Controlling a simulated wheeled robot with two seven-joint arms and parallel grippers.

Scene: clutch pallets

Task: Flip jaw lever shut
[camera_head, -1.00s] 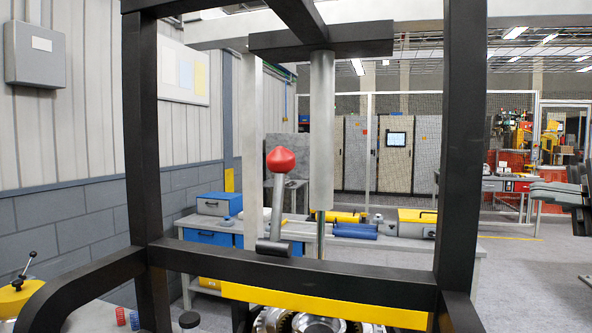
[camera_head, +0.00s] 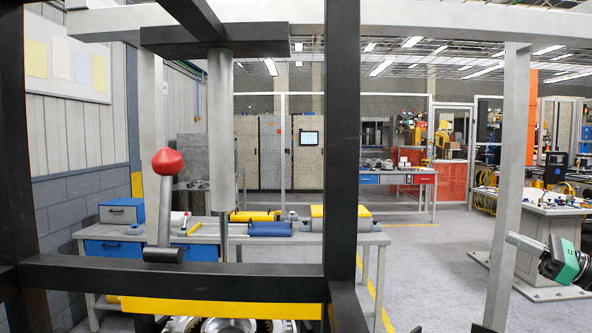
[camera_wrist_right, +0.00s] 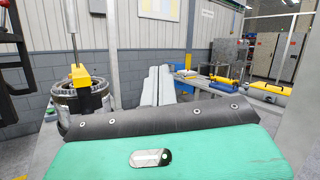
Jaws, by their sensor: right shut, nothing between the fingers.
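The jaw lever (camera_head: 160,215) has a grey arm and a red ball knob (camera_head: 167,161). It stands nearly upright, knob up, on a dark pivot above the black frame's crossbar, at the left in the head view. My right gripper (camera_head: 513,240) is at the right edge of the head view, shut and empty, its fingers pointing left. It is well apart from the lever. The wrist view does not clearly show the lever or my fingertips. My left gripper is not in view.
A black frame post (camera_head: 342,150) and crossbar (camera_head: 200,274) stand close in front. A yellow bar (camera_head: 220,308) and metal gear parts (camera_head: 228,325) sit below. A workbench (camera_head: 375,239) stands behind. Open floor lies between it and the right bench (camera_head: 545,207).

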